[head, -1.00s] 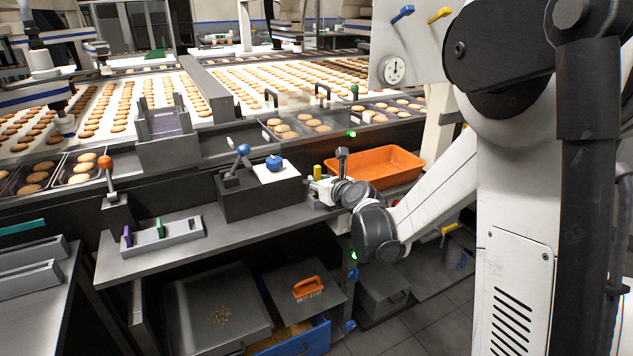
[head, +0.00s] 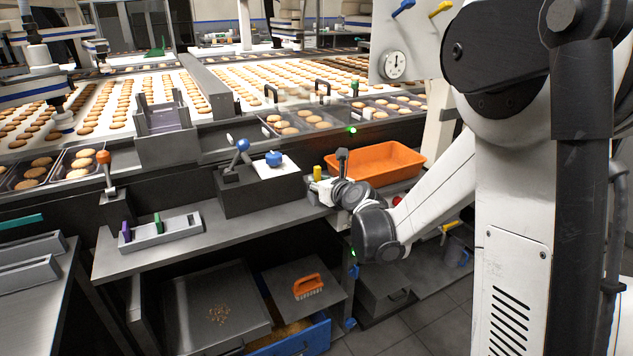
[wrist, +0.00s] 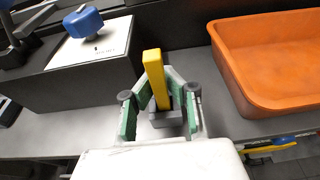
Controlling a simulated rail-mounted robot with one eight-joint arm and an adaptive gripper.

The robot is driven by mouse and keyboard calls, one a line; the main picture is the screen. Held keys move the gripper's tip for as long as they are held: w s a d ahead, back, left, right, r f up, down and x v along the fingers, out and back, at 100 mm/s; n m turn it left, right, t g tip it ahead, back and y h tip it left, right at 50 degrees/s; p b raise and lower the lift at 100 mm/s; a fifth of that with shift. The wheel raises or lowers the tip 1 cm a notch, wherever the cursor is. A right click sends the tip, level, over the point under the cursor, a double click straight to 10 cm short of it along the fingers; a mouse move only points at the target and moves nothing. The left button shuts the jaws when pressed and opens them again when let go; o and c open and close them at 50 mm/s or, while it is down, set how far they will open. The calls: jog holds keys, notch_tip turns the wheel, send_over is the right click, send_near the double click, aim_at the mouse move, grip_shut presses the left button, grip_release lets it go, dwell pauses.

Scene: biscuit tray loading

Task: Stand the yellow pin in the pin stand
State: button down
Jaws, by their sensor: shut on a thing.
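The yellow pin (head: 317,172) is upright at the right part of the counter, just left of the orange bin. In the wrist view, the yellow pin (wrist: 154,75) stands between the green-padded fingers of my gripper (wrist: 160,92), which is shut on it. A small grey block (wrist: 167,118) is at its foot; I cannot tell whether the pin is clear of it. The pin stand (head: 184,233), a grey tray-like holder, lies at the counter's left end. It holds a purple pin (head: 126,230) and a green pin (head: 157,222), apart from my gripper.
A dark box with a blue knob (head: 274,158) and a blue-ball lever (head: 242,146) stands between my gripper and the pin stand. An orange bin (head: 420,159) is close on the right. An orange-ball lever (head: 104,158) rises behind the stand.

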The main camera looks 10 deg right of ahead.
jog(key=shift+f+b, duration=0.65)
jog(key=shift+f, duration=0.2)
jog(key=c, duration=1.8)
grip_release()
jog(key=shift+s, duration=0.1)
jog(key=v, duration=1.2)
jog(key=shift+d, duration=0.1)
